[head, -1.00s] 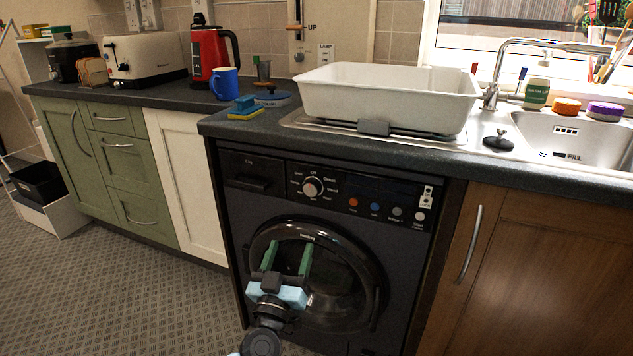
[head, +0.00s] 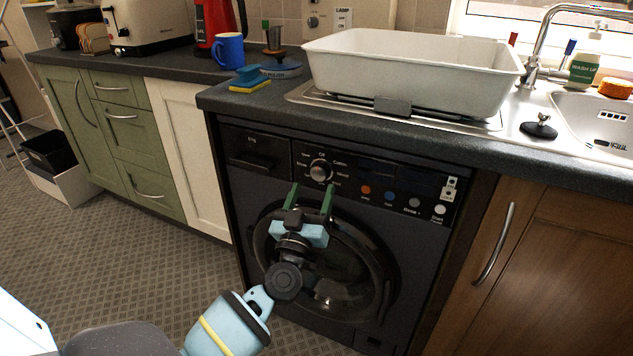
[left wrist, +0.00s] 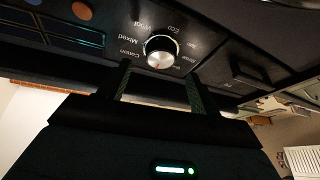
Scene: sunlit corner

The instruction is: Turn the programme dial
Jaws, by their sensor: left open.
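The programme dial (head: 321,170) is a round silver knob on the dark control panel of the washing machine (head: 240,205), with printed programme names around it. In the left wrist view the dial (left wrist: 161,51) is close, just beyond and between the fingertips. My left gripper (head: 312,188) has green fingers and is open and empty. In the head view its fingertips are just below the dial, over the top of the door. They do not appear to grip the dial. The left wrist view also shows the gripper's fingers (left wrist: 158,78) apart. My right gripper is not in view.
Several buttons (head: 388,197) sit right of the dial, and a drawer (head: 255,155) lies left of it. The dark worktop (head: 260,110) overhangs the panel and carries a white basin (head: 400,75), a sponge (head: 250,84) and a blue mug (head: 229,50).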

